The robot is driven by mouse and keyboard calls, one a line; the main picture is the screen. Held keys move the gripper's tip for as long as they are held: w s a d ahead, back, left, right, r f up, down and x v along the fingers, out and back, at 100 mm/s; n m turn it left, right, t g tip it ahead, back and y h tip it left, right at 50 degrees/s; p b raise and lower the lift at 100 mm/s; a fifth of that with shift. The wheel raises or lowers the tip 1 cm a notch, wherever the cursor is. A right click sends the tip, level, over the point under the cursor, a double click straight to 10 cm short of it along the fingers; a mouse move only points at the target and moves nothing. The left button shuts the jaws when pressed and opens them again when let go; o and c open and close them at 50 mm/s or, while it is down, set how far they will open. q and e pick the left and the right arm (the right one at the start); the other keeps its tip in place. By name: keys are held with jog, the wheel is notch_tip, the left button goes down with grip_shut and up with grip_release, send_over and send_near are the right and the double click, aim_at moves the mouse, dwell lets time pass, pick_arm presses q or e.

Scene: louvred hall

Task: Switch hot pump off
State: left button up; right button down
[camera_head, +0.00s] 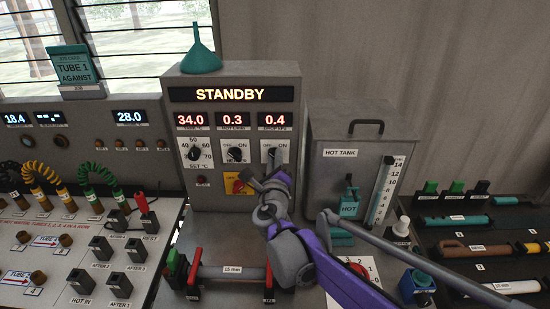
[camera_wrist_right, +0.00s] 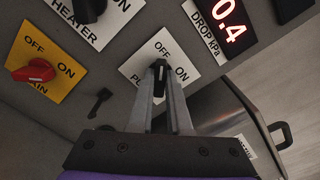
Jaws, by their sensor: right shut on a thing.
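The pump switch is a black knob (camera_wrist_right: 160,70) on a white OFF/ON plate (camera_head: 273,150), right of the heater switch on the grey control unit. My right gripper (camera_wrist_right: 160,92) is at this knob, with its two fingers closed on the knob's sides. In the head view my right gripper (camera_head: 274,176) reaches up to the front panel and partly covers the lower part of the plate. The knob's exact pointing is hard to tell behind the fingers. The display (camera_head: 231,94) reads STANDBY, with 34.0, 0.3 and 0.4 below. My left gripper is not in view.
The heater switch (camera_head: 236,151) and the red main switch (camera_wrist_right: 36,71) on its yellow plate are close by. A hot tank (camera_head: 340,185) stands to the right. A clamped tube (camera_head: 232,272) lies in front. A green funnel (camera_head: 201,58) stands on top of the unit.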

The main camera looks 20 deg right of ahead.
jog(key=c, duration=0.8)
grip_release()
jog(key=shift+v, duration=3.5)
